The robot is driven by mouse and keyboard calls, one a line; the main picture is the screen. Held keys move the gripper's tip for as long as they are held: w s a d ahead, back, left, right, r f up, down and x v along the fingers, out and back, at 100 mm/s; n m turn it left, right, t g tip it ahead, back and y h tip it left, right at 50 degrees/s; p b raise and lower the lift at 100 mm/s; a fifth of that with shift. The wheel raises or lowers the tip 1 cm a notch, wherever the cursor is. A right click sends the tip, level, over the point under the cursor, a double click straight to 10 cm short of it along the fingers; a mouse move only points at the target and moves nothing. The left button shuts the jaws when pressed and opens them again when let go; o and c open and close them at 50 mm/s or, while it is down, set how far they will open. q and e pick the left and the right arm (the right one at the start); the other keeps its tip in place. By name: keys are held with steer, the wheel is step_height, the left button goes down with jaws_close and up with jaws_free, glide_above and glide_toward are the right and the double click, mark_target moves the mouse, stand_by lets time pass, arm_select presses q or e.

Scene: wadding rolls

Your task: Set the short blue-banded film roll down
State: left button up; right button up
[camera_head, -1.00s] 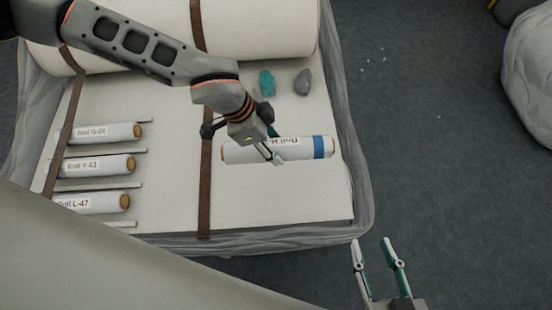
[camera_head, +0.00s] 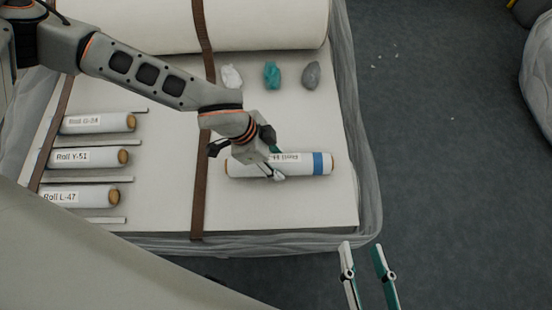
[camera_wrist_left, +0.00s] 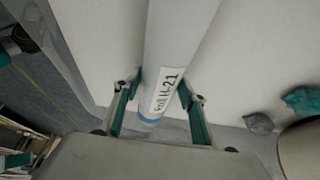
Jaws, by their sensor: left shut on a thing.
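The short blue-banded film roll (camera_head: 300,163) is a white cylinder with a blue band near its right end, lying level over the right part of the pale bed (camera_head: 290,210). My left gripper (camera_head: 275,172) is shut on it near its middle and partly covers its label. In the left wrist view the roll (camera_wrist_left: 180,35) runs between the two fingers (camera_wrist_left: 160,88), its label reading Roll H-21. I cannot tell whether it touches the bed. My right gripper (camera_head: 362,248) is open and empty, beyond the bed's front edge.
Three labelled rolls, G-24 (camera_head: 98,123), Y-51 (camera_head: 88,157) and L-47 (camera_head: 80,196), lie at left between thin strips. A brown strap (camera_head: 201,190) crosses the bed. White (camera_head: 232,76), teal (camera_head: 272,75) and grey (camera_head: 311,75) lumps lie behind. A large roll (camera_head: 260,22) spans the back.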

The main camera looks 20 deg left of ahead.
arm_select(q)
steer(key=o, duration=1.5)
steer(key=shift+f, duration=0.15)
steer(key=shift+o, duration=0.2)
